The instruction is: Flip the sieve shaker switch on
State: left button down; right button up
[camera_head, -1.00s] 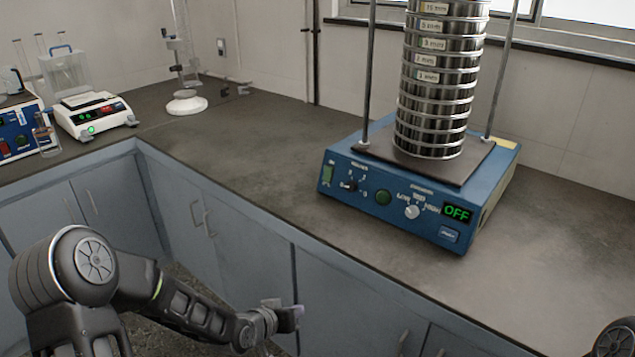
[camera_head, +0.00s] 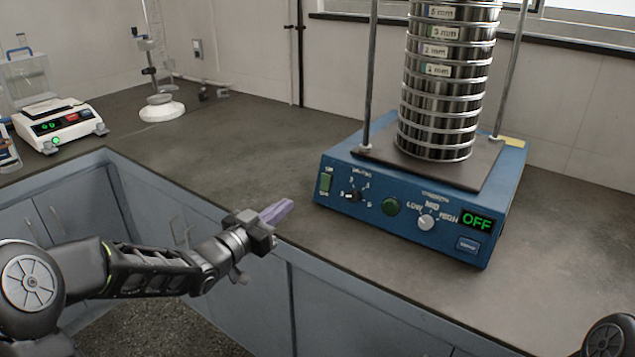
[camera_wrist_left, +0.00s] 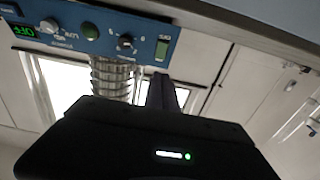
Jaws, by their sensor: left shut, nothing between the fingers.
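The sieve shaker (camera_head: 405,225) is a blue box on the counter with a stack of metal sieves (camera_head: 440,90) on top. Its display (camera_head: 477,222) reads OFF in green. A green rocker switch (camera_head: 325,183) sits at the left end of the front panel; it also shows in the left wrist view (camera_wrist_left: 162,50), which sees the panel upside down. My left gripper (camera_head: 279,210) is shut and empty, at the counter's front edge, left of and a little below the switch, apart from the panel. In the left wrist view its fingers (camera_wrist_left: 162,92) point toward the switch side. My right gripper is not seen.
The grey counter (camera_head: 235,155) is clear between the shaker and a white-based stand (camera_head: 162,110). A balance-like device (camera_head: 60,124) stands at the far left. Blue-grey cabinets (camera_head: 340,310) lie below the counter edge.

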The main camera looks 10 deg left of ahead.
aim_at(325, 177)
pick_arm(q)
jog(key=x, duration=1.4)
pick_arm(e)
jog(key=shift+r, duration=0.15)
pick_arm(q)
jog(key=shift+w+r+p, duration=0.15)
jog(key=shift+r+p, duration=0.2)
jog(key=shift+p, duration=0.6)
jog(key=shift+f+b, duration=0.35)
jog(key=shift+b, duration=0.05)
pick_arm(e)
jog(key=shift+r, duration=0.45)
